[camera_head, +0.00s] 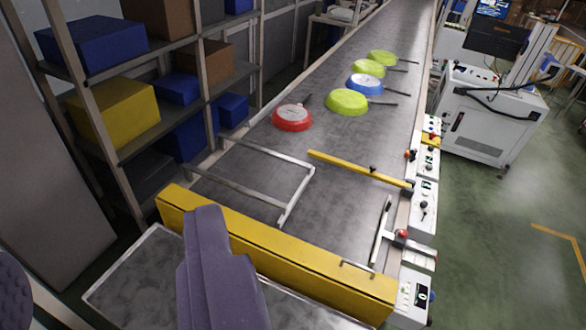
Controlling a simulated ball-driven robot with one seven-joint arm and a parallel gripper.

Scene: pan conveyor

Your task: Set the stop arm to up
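A thin yellow bar (345,167), which looks like the stop arm, reaches from the right rail part of the way across the conveyor belt (335,205). It lies low and roughly flat, with a small dark knob near its right end. A grey handle-like bar (383,228) with a red-tipped fitting is on the right rail, nearer to me.
A thick yellow beam (270,248) crosses the near end of the belt. A grey metal frame (258,178) lies at left. A red pan (292,118) and several green and blue pans sit beyond. Control panels (424,200) line the right rail; shelves (135,145) stand left.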

